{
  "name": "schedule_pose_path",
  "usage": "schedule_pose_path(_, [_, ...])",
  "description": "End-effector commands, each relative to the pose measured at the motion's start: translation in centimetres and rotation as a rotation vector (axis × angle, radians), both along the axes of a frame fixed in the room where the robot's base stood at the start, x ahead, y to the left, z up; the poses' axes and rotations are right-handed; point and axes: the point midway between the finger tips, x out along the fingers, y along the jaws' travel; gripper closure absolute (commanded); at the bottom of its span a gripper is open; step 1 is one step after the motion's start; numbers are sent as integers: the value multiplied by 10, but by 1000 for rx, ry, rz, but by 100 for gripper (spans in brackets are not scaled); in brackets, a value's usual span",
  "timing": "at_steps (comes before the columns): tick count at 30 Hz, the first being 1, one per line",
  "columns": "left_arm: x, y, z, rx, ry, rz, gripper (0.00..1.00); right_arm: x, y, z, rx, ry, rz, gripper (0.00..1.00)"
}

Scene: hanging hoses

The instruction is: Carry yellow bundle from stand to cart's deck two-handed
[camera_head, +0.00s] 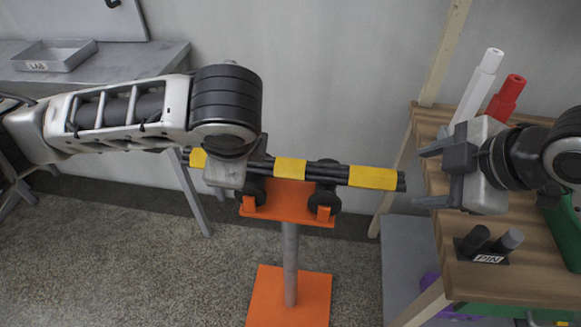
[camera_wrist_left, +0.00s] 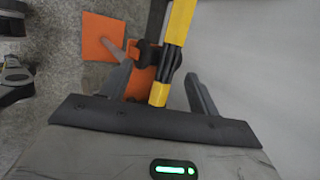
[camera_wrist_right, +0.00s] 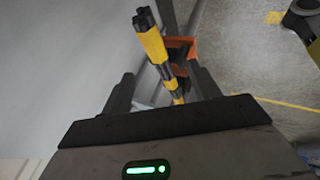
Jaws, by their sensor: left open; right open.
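The yellow bundle (camera_head: 372,178), dark rods with yellow bands, lies level across the orange stand (camera_head: 290,207), resting at its two dark rollers. My left gripper (camera_wrist_left: 160,85) is open over the bundle's left part; in the left wrist view the yellow-banded end shows between its fingers. The bundle also shows in the right wrist view (camera_wrist_right: 152,45). I cannot clearly make out the cart's deck.
A wooden shelf (camera_head: 520,265) at the right holds a PIN block (camera_head: 488,255), a white tube (camera_head: 478,85) and a red tube (camera_head: 507,98). A grey table (camera_head: 120,65) with a LAB tray (camera_head: 55,57) stands at the left. The floor before the stand is clear.

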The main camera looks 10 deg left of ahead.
Motion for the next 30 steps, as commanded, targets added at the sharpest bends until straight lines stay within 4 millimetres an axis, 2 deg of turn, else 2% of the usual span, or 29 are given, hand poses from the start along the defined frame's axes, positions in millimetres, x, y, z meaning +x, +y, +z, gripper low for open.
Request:
schedule_pose_path(1, [6, 12, 10, 49, -14, 16, 39, 3, -4, 8, -19, -16, 22, 39])
schedule_pose_path(3, [9, 25, 18, 97, -15, 32, 39, 5, -5, 14, -34, -25, 51, 39])
schedule_pose_path(6, [12, 34, 24, 133, -16, 47, 39, 6, -7, 20, -47, -33, 73, 39])
schedule_pose_path(17, [12, 37, 26, 143, -14, 50, 39, 6, -7, 21, -49, -34, 79, 39])
schedule_pose_path(23, [16, 40, 16, 138, -11, 50, 39, 11, -3, 12, -47, -32, 79, 39])
schedule_pose_path(30, [32, 53, -13, 138, -8, 53, 39, 27, 11, -16, -46, -30, 78, 39])
